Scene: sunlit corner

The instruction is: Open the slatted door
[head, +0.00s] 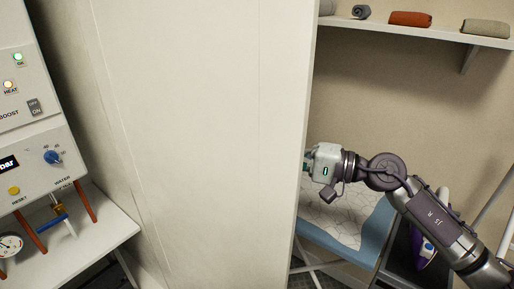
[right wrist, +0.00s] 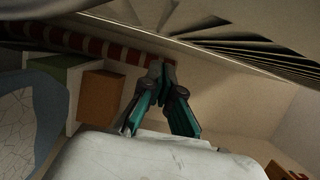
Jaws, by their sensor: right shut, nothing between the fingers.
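A tall pale door-like panel (head: 200,140) fills the middle of the head view; its face there is plain, without clear slats. In the right wrist view, dark angled slats (right wrist: 270,40), likely of the slatted door, run across the upper right. My right gripper (right wrist: 160,72) is shut and empty, its fingertips together below the slatted part; I cannot tell whether they touch it. In the head view the right gripper's body (head: 325,163) is at the panel's right edge, and its fingertips are mostly hidden there. My left gripper is not in view.
A wall shelf (head: 480,41) with rolled cloths is at upper right. A blue ironing board (head: 345,247) with a patterned cloth stands below my right arm, near a purple iron (head: 427,250). A boiler control panel (head: 30,150) and white table (head: 100,235) are at left.

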